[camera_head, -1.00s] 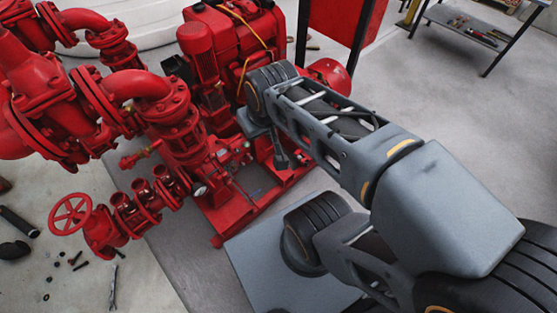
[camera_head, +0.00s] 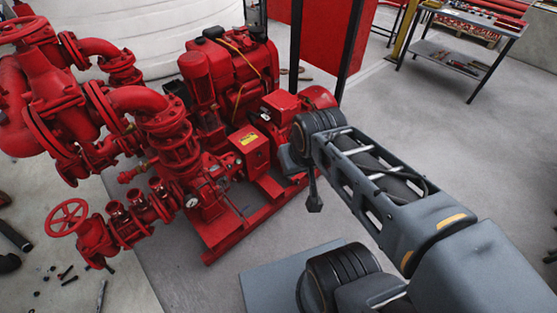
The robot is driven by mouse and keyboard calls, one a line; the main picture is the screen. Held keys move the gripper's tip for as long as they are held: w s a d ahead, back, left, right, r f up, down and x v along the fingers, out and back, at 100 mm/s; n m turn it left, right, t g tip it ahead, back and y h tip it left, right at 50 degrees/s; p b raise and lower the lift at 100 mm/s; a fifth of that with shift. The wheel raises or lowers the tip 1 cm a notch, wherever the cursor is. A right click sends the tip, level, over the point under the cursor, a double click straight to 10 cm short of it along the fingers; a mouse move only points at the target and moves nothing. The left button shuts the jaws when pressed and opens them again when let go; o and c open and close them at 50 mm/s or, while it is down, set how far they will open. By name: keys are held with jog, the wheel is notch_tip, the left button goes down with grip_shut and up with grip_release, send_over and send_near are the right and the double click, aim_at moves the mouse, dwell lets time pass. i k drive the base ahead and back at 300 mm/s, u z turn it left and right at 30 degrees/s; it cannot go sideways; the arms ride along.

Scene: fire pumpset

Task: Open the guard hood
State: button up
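The red pumpset stands at left centre in the head view. A red box-shaped cover with a yellow label (camera_head: 250,148), which looks like the guard hood, sits on its base frame between the pump and the motor. It appears shut. My arm reaches in from the lower right. My gripper (camera_head: 314,203) hangs below the wrist, to the right of the cover and apart from it in the picture. Its fingers are small and dark, and I cannot tell whether they are open. I see nothing held in it.
Red pipes and valves, with a handwheel (camera_head: 68,217), crowd the left side. A red engine (camera_head: 235,65) stands behind the cover. A red panel on dark posts (camera_head: 330,45) rises behind. A tool table (camera_head: 465,45) is at the upper right. Open grey floor lies to the right.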

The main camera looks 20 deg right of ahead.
aim_at(249, 140)
jog(key=z, duration=0.35)
jog(key=i, duration=1.1)
jog(key=u, duration=0.4)
